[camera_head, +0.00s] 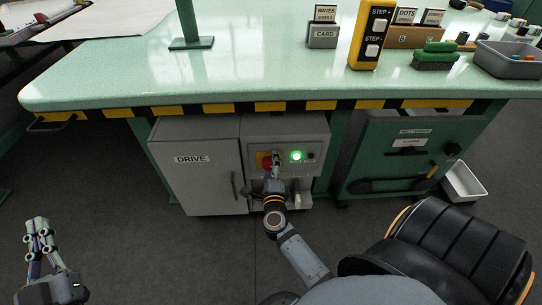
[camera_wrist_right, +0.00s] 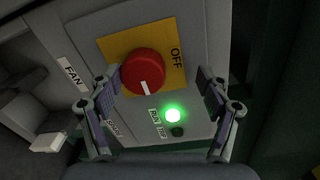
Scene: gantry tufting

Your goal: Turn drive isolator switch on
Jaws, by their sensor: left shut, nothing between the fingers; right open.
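The drive isolator switch is a red round knob (camera_head: 266,160) on a yellow plate, on the grey drive cabinet (camera_head: 190,185). In the right wrist view the knob (camera_wrist_right: 143,68) has a white mark on its lower edge, toward the green lamp. The word OFF stands on the plate at the knob's upper right; I see no ON label. My right gripper (camera_head: 275,164) is open in front of the knob, its fingers (camera_wrist_right: 158,82) spread to either side; I cannot tell whether they touch it. My left gripper (camera_head: 39,232) is shut and empty at lower left, away from the cabinet.
A green run lamp (camera_wrist_right: 173,114) glows beside the knob, with a dark trip lamp (camera_wrist_right: 178,132) below it. The green table (camera_head: 250,75) with its striped edge overhangs the cabinet. Open floor lies left of the cabinet.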

